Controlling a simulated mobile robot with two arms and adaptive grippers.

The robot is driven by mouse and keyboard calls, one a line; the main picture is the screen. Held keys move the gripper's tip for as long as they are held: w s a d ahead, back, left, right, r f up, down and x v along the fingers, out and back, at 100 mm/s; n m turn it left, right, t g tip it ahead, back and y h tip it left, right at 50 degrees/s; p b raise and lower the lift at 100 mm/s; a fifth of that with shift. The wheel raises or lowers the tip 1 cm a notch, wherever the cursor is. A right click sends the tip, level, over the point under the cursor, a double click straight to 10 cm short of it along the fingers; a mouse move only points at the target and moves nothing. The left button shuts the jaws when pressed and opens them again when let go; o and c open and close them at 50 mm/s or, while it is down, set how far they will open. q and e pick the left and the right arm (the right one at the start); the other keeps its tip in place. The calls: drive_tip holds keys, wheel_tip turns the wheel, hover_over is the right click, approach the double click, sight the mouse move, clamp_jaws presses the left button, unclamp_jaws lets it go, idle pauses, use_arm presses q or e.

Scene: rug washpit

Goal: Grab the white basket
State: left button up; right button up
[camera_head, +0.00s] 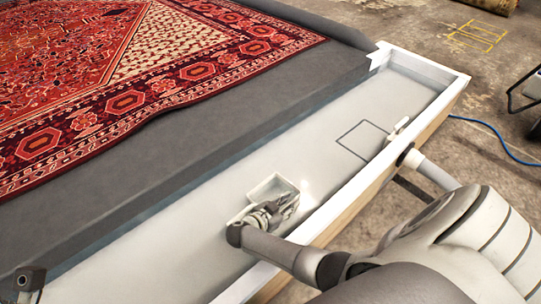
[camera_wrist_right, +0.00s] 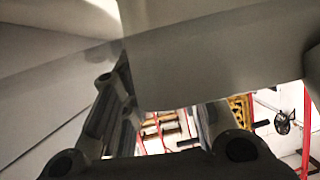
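The white basket (camera_head: 268,184) is a small open box in the pale trough, near the middle of the head view. My right gripper (camera_head: 284,206) is at the basket's near side, overlapping its near rim in the picture. In the right wrist view, the fingers (camera_wrist_right: 165,125) stand apart with background showing between them. A large pale panel (camera_wrist_right: 215,60), probably the basket, lies across the fingertips and hides part of the right-hand finger. I cannot tell whether they touch it. My left gripper is not clearly seen.
The trough has a white rim (camera_head: 340,208) along its near side. A red patterned rug (camera_head: 120,75) lies on the grey slab behind. A small white fixture (camera_head: 397,128) sits by the rim on the right. A blue hose (camera_head: 495,133) lies on the floor. The trough floor right of the basket is clear.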

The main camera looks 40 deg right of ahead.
drive_tip(key=shift+w+d+f, duration=0.1)
drive_tip(key=shift+d+f, duration=0.1)
drive_tip(key=shift+d, duration=0.4)
drive_tip(key=shift+c, duration=0.4)
clamp_jaws()
drive_tip(key=shift+r, duration=0.15)
